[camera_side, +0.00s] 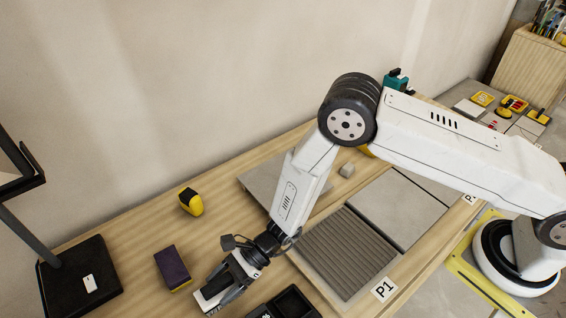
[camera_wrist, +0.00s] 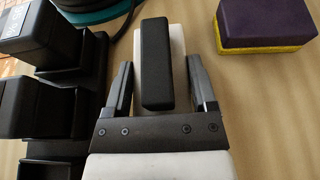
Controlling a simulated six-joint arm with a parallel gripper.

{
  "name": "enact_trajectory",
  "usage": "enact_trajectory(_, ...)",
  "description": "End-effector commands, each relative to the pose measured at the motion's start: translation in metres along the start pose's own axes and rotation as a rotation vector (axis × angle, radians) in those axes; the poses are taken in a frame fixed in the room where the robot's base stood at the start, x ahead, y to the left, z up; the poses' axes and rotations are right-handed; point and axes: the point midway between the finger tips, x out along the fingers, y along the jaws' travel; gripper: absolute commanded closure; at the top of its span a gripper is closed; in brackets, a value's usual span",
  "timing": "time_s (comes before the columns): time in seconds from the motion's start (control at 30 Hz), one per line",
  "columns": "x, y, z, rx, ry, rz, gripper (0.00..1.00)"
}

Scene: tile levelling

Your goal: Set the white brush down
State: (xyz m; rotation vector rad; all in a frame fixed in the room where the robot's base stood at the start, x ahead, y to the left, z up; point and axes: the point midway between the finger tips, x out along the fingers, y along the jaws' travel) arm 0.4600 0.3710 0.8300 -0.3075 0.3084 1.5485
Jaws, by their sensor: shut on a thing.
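The white brush (camera_wrist: 178,45) has a pale body with a long black bar (camera_wrist: 155,65) on top. My gripper (camera_wrist: 160,80) is shut on it, one dark finger along each side of the body in the wrist view. In the side view my gripper (camera_side: 222,291) points down at the front of the wooden bench, with part of the white brush (camera_side: 208,301) showing at the fingers. The brush is low over the bench; I cannot tell whether its underside touches the wood.
A purple and yellow sponge (camera_side: 172,267) lies left of my gripper, and a black holder (camera_side: 287,304) stands close on its right. A yellow tape measure (camera_side: 191,202) sits farther back. A ridged grey bed (camera_side: 345,250) marked P1 lies to the right. Bare wood (camera_side: 130,235) shows at left.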

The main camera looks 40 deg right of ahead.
Motion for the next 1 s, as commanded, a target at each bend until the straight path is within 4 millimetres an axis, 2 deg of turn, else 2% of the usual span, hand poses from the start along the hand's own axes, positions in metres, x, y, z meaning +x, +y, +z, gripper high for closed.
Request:
enact_trajectory(0.27, 0.001, 0.0, -0.002, -0.001, -0.001, 0.0, 0.95)
enact_trajectory(0.3, 0.001, 0.0, -0.003, -0.001, 0.0, 0.0, 0.24)
enact_trajectory(0.37, 0.001, 0.0, -0.003, -0.001, 0.0, 0.0, 0.05)
enact_trajectory(0.4, 0.001, 0.0, -0.003, -0.001, 0.0, 0.0, 0.0)
enact_trajectory(0.8, 0.0, 0.0, 0.001, -0.001, 0.0, 0.0, 0.0)
enact_trajectory(1.0, -0.019, -0.001, 0.0, 0.0, 0.001, -0.002, 0.0)
